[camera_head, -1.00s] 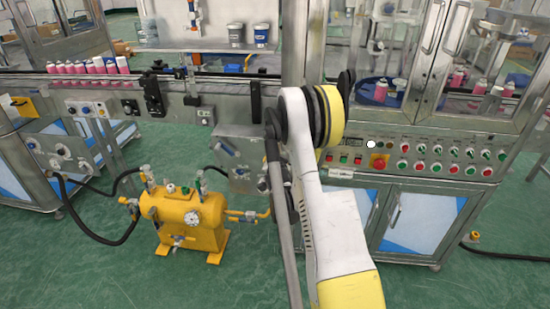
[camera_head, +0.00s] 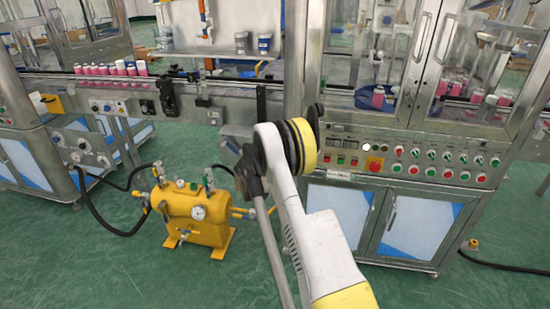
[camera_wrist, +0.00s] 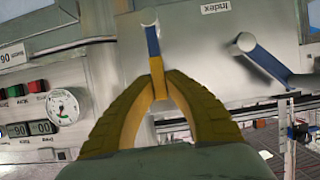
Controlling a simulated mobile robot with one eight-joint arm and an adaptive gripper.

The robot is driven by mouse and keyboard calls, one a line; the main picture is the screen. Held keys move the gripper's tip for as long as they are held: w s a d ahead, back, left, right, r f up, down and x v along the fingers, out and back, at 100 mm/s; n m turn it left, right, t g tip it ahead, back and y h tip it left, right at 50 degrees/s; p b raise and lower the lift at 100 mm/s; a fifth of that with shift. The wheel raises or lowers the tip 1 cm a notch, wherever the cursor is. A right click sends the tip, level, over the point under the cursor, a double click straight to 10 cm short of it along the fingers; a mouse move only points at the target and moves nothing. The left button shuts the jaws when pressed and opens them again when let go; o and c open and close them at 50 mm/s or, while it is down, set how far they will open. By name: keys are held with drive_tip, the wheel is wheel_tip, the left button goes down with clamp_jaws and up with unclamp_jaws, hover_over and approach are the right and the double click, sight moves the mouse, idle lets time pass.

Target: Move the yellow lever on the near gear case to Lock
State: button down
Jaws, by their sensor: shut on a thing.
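In the wrist view my gripper (camera_wrist: 158,88) has its two dark yellow fingers closed together on a narrow lever (camera_wrist: 153,45). This lever has a pale round end, a blue stretch below it and yellow close to my fingertips. It stands in front of a grey metal case (camera_wrist: 195,55). A second lever (camera_wrist: 268,62), blue with a pale round end, slants beside it on the right, apart from my fingers. An upside-down "Index" label (camera_wrist: 222,7) is on the case. I see no Lock mark. In the head view my arm hides the gripper and most of the case.
A panel with a gauge (camera_wrist: 64,106), coloured buttons and a digital display (camera_wrist: 30,129) is left in the wrist view. In the head view a yellow tank (camera_head: 197,215) stands left of my arm. A control panel (camera_head: 410,165) is on the right. Green floor is open in front.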

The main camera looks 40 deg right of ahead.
drive_tip(key=shift+w+a+f+n+g+h+b, duration=0.3)
drive_tip(key=shift+w+a+n+g+h, duration=0.2)
drive_tip(key=shift+w+a+n, duration=0.35)
drive_tip(key=shift+w+a+f+n+g+h+b, duration=0.15)
drive_tip(key=shift+w+a+f+n+g+h, duration=0.25)
drive_tip(key=shift+w+n, duration=0.65)
drive_tip(key=shift+s+a+r, duration=0.1)
drive_tip(key=shift+s, duration=0.05)
drive_tip(key=c, duration=1.4)
unclamp_jaws()
drive_tip(key=shift+a, duration=0.1)
drive_tip(key=v, duration=1.1)
drive_tip(key=shift+a, duration=0.4)
drive_tip(key=shift+s, duration=0.1)
